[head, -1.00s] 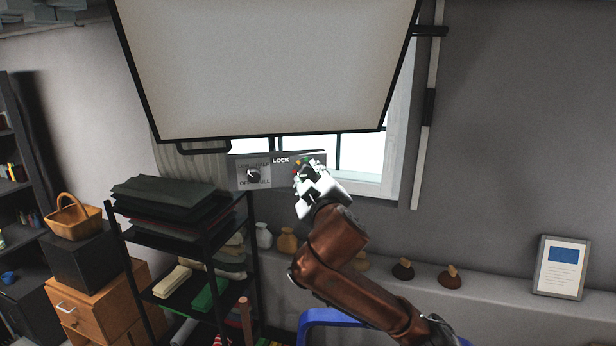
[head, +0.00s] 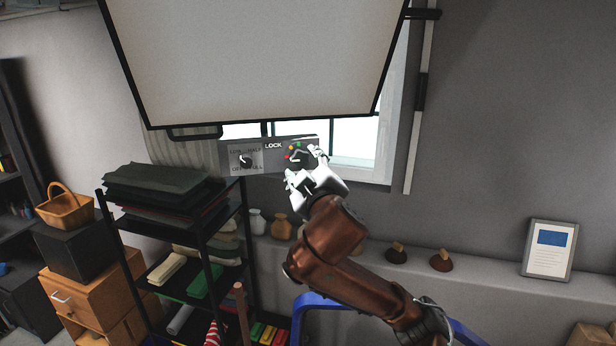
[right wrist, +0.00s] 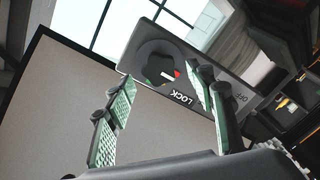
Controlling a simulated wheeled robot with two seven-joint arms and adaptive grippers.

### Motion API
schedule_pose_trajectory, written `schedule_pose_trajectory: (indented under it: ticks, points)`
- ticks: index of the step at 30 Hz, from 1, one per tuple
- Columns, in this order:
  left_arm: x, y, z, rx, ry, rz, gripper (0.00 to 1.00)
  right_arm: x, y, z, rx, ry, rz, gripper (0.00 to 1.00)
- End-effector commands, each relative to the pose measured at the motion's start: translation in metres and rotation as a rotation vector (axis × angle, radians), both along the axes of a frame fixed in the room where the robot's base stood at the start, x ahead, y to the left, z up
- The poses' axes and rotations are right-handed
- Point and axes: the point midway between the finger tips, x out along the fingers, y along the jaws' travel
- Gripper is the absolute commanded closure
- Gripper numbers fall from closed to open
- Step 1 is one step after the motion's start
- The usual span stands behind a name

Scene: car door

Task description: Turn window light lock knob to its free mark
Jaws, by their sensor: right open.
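The lock knob (head: 297,156) is a dark lobed knob on the right part of a grey panel (head: 258,140) marked LOCK, below the window light. Red, green and yellow marks sit around it in the head view. In the right wrist view the knob (right wrist: 157,66) shows a white pointer line with a red mark beside its end; some green shows at its lower edge. My right gripper (head: 304,165) is open in front of the knob. In the wrist view its fingers (right wrist: 164,84) are spread either side, empty, with the knob beyond them. My left gripper is out of view.
The large light panel (head: 255,60) hangs above the knob panel. A second knob (head: 245,161) with OFF, LOW, HALF and FULL marks is to the left. A black shelf rack (head: 240,225) with dark folded stacks stands lower left. Small pots line the wall ledge.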

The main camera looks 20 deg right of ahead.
Motion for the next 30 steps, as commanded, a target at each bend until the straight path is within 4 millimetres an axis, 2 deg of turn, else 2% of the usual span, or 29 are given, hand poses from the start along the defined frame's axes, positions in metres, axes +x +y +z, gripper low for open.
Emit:
schedule_pose_trajectory:
  ticks: [6, 12, 18, 30]
  points:
    - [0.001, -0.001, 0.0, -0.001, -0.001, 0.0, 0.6, -0.047, 0.005, 0.001, 0.0, -0.003, 0.004, 0.5]
    - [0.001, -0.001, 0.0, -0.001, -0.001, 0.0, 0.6, -0.079, 0.008, 0.0, 0.0, -0.002, 0.004, 0.5]
    - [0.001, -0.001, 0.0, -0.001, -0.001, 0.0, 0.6, -0.092, 0.008, 0.0, 0.0, 0.0, 0.001, 0.5]
    - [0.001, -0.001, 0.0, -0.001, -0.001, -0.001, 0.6, -0.092, 0.008, -0.001, -0.001, 0.001, 0.001, 0.5]
